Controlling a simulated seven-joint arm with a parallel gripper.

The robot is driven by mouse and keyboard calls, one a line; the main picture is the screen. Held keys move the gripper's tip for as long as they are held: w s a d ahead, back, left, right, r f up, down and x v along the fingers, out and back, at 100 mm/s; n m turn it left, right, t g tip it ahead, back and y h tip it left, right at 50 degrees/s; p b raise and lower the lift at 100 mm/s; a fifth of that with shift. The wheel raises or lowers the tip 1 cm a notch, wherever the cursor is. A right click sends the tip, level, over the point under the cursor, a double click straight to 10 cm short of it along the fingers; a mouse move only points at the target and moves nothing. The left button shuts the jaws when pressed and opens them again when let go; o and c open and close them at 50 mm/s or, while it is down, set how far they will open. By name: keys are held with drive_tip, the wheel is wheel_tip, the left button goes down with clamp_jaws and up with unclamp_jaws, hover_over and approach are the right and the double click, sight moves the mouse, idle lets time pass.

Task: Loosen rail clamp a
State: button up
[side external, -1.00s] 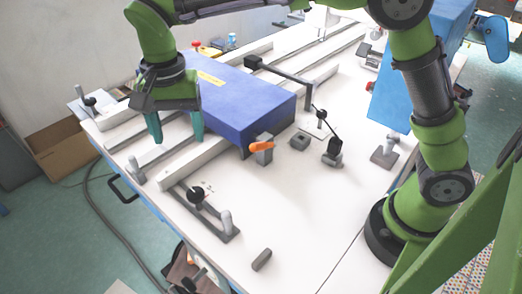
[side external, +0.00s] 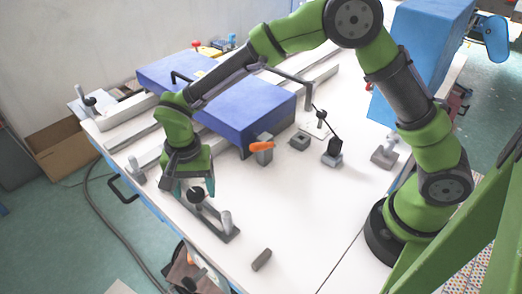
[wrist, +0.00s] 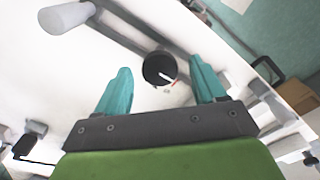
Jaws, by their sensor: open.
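A round black knob (side external: 196,196) sits on a dark slotted rail (side external: 214,219) near the table's front left edge. I take it for rail clamp a, though no label can be read. In the wrist view my gripper (wrist: 161,67) shows gaps on both sides, and I see no contact. Finger height against the knob cannot be told.
A blue box (side external: 245,105) lies behind on pale beams. An orange-handled clamp (side external: 262,148) stands right of my gripper. A loose grey block (side external: 261,260) lies in front.

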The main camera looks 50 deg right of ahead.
drive_tip(key=shift+f, duration=0.4)
drive_tip(key=shift+c, duration=0.5)
drive_tip(key=c, duration=1)
drive_tip(key=shift+o, duration=0.2)
